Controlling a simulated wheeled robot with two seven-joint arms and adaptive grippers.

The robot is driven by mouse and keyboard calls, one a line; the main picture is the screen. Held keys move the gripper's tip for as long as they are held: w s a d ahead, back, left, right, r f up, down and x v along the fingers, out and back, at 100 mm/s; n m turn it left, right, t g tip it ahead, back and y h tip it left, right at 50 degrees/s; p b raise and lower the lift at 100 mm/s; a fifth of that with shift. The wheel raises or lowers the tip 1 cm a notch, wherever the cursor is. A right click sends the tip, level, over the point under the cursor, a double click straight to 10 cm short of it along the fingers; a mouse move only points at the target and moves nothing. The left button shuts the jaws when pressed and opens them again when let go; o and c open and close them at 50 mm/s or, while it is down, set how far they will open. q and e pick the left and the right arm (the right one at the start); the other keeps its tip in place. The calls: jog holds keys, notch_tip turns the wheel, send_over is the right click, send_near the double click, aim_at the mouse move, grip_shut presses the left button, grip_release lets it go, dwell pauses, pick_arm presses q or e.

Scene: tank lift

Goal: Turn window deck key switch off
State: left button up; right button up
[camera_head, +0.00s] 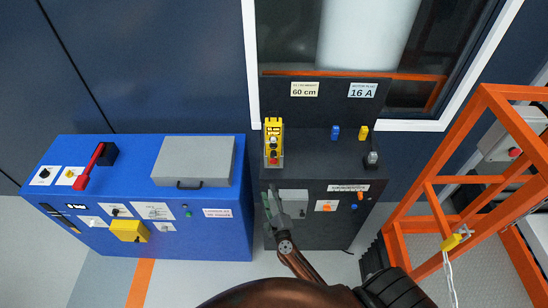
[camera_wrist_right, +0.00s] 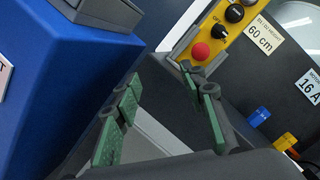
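The dark deck (camera_head: 315,150) stands below the window. A yellow control box (camera_head: 274,135) stands at its left end; it also shows in the right wrist view (camera_wrist_right: 224,35), with black knobs (camera_wrist_right: 235,13), an "OFF" label and a red button (camera_wrist_right: 201,52). I cannot tell whether one of these knobs is the key switch, or how it is set. My right gripper (camera_head: 270,193) is in front of the deck's left front edge, below the yellow box. In the right wrist view its green-padded fingers (camera_wrist_right: 162,80) are apart with nothing between them. My left gripper is not in view.
A blue cabinet (camera_head: 90,215) with a grey lidded box (camera_head: 195,160) and a red lever (camera_head: 91,165) stands close on the left. Blue (camera_head: 335,133) and yellow (camera_head: 363,132) pieces sit on the deck. An orange frame (camera_head: 430,200) stands at the right.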

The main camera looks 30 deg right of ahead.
aim_at(273, 157)
notch_tip(273, 157, up, 11)
jog(key=d+m+g+h+p, duration=0.1)
jog(key=d+m+g+h, duration=0.25)
jog(key=m, duration=1.05)
jog(key=shift+t+h, duration=0.35)
jog(key=shift+h, duration=0.1)
jog(key=x, duration=0.5)
jog(key=a+x, duration=0.1)
jog(key=x, duration=0.1)
jog(key=shift+w+d, duration=0.15)
jog(key=shift+w, duration=0.55)
jog(key=shift+c, duration=0.4)
grip_shut()
